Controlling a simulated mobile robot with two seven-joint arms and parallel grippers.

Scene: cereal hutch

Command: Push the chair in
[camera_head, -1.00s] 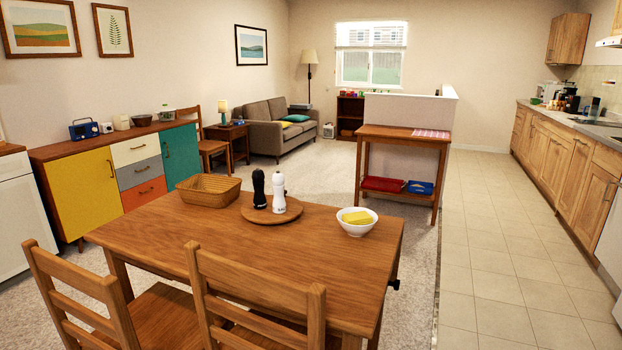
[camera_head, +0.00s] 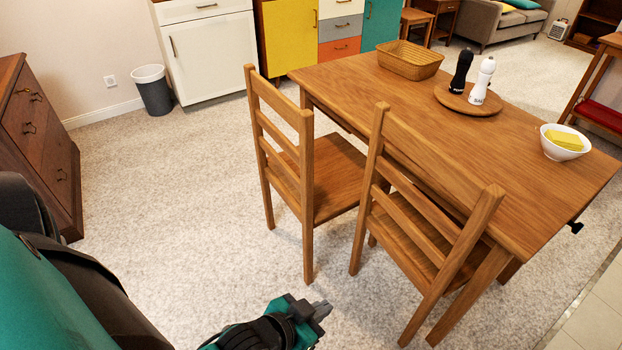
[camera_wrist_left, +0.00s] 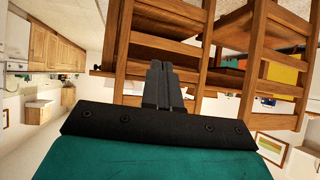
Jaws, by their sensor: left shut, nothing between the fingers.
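Two wooden ladder-back chairs stand at the near side of the wooden table (camera_head: 440,110). The left chair (camera_head: 330,175) stands farther out, with its seat mostly clear of the tabletop. The right chair (camera_head: 420,230) stands closer, its backrest near the table's edge. My left gripper (camera_head: 320,308) is shut and empty, low in front of the chairs and apart from them. In the left wrist view the shut fingers (camera_wrist_left: 163,85) point toward a chair back (camera_wrist_left: 165,30), and the picture is upside down. My right gripper is not in view.
On the table are a wicker basket (camera_head: 410,58), two mills on a round board (camera_head: 455,103) and a white bowl (camera_head: 565,150). A dark wood dresser (camera_head: 40,145) and a grey bin (camera_head: 153,92) stand at left. Carpet between them and the chairs is clear.

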